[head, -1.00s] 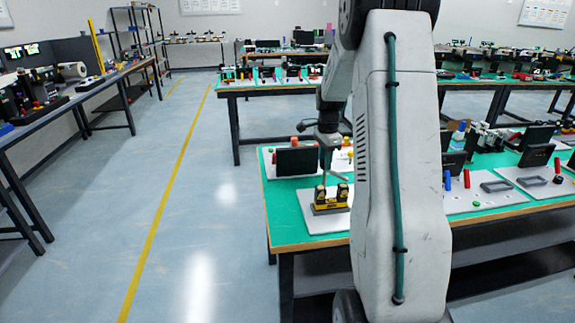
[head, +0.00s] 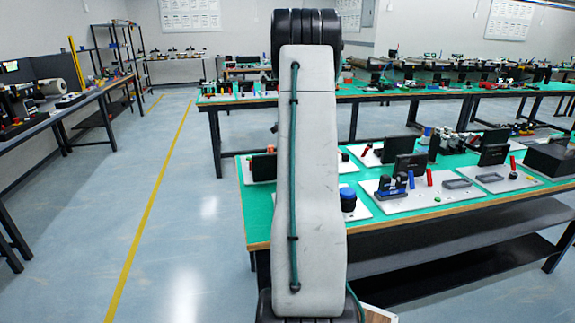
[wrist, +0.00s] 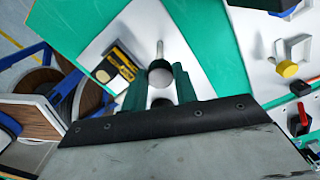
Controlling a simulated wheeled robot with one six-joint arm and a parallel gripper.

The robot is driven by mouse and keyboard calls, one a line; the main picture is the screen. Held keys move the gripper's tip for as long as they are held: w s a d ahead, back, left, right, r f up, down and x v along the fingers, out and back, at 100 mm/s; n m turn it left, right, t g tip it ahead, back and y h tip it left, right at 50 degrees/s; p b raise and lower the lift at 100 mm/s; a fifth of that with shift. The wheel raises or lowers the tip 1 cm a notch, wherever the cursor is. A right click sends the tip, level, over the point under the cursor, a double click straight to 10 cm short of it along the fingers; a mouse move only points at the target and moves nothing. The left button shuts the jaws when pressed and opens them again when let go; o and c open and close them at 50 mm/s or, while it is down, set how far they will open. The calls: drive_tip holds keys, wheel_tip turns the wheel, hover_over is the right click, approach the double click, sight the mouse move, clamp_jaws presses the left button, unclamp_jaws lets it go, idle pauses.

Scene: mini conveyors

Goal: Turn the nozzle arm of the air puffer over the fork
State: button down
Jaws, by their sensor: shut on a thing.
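In the wrist view my gripper (wrist: 160,76) has its green fingers on either side of a grey, round-ended piece (wrist: 161,71). It is shut on this piece, which looks like the nozzle arm of the air puffer. A thin pale rod (wrist: 159,48) extends from it over the white base plate (wrist: 98,50). A yellow and black block (wrist: 122,60), likely the fork, is just left of the rod, and the rod does not appear to lie over it. In the head view my arm hides the gripper, nozzle and block.
A bracket with a yellow knob (wrist: 287,68) and a red-handled part (wrist: 299,117) are at the right of the wrist view. In the head view, dark panels (head: 410,166) and a blue cylinder (head: 347,199) stand on the green table (head: 258,209). Floor is clear at left.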

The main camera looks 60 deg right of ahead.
drive_tip(key=shift+r, duration=0.1)
drive_tip(key=c, duration=1.1)
unclamp_jaws()
wheel_tip(320, 180, up, 8)
drive_tip(key=shift+f, duration=0.1)
